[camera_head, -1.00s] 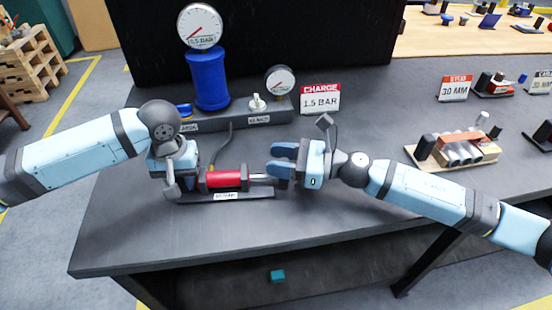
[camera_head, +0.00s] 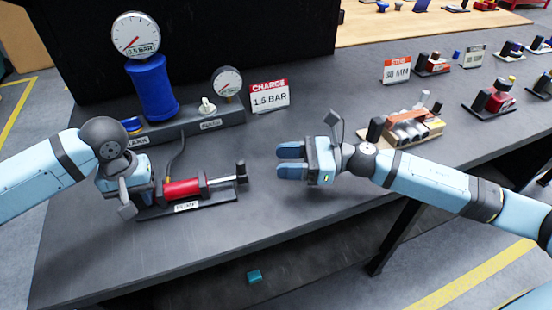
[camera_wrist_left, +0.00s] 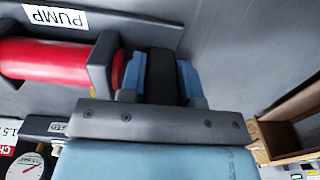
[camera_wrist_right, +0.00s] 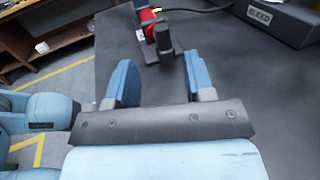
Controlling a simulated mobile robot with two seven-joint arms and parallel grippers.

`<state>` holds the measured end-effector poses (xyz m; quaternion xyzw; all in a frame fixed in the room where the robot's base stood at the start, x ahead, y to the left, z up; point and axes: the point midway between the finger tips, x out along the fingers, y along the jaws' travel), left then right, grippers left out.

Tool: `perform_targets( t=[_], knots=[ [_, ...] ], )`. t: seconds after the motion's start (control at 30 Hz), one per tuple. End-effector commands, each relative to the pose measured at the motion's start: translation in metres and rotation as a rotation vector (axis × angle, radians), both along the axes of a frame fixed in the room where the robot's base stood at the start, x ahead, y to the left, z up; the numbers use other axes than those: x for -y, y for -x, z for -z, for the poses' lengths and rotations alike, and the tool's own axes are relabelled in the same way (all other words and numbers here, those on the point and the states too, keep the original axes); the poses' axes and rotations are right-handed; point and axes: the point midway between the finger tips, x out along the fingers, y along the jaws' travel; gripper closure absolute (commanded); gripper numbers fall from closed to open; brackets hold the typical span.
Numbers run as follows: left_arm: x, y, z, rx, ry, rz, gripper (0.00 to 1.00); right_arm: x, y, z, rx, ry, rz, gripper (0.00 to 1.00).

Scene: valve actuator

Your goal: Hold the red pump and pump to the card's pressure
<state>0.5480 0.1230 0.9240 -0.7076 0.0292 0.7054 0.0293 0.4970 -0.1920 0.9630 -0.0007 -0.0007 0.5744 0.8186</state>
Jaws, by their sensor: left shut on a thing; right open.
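The red pump (camera_head: 182,189) lies on its dark base, with its rod drawn out to a black handle (camera_head: 242,171) on the right. It also shows in the left wrist view (camera_wrist_left: 45,60). My left gripper (camera_head: 140,192) is shut on the dark block at the pump's left end; that block sits between its fingers in the left wrist view (camera_wrist_left: 161,76). My right gripper (camera_head: 291,161) is open and empty, right of the handle and apart from it. The handle stands beyond its fingers in the right wrist view (camera_wrist_right: 163,42). The card (camera_head: 269,97) reads CHARGE 1.5 BAR.
A large gauge (camera_head: 136,35) on a blue cylinder (camera_head: 153,87) appears to read 0.5 BAR. A smaller gauge (camera_head: 227,82) stands on the grey manifold (camera_head: 190,125). A rack of grey cylinders (camera_head: 408,130) stands right.

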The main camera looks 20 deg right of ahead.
Motion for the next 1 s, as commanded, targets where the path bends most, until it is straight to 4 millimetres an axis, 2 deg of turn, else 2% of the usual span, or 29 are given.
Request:
perform_targets(
  t=[0.13,0.4,0.47,0.53,0.6,0.63,0.83,1.0],
  knots=[
    [0.001,0.003,0.004,-0.007,-0.001,0.004,1.0,0.009,0.003,0.001,0.001,0.001,0.0,0.52],
    [0.001,0.003,0.004,-0.008,0.0,0.004,1.0,0.01,0.004,0.0,0.001,0.0,0.0,0.52],
    [0.001,0.003,0.004,-0.008,0.0,0.005,1.0,0.011,0.004,0.001,0.001,0.0,0.0,0.63],
    [0.001,0.003,0.004,-0.008,0.0,0.005,1.0,0.014,0.005,0.002,-0.002,0.0,0.001,0.79],
    [0.001,0.003,0.004,-0.008,0.0,0.005,1.0,0.022,0.008,0.005,-0.005,-0.001,0.001,0.95],
    [0.001,0.003,0.004,-0.008,0.0,0.005,1.0,0.027,0.009,0.006,-0.006,0.0,0.002,1.0],
    [0.002,0.003,0.005,-0.009,0.0,0.005,1.0,0.061,0.022,0.013,-0.006,0.0,0.0,1.0],
    [0.001,0.003,0.004,-0.009,0.0,0.005,1.0,0.069,0.024,0.013,-0.001,-0.001,-0.003,1.0]
  ],
)
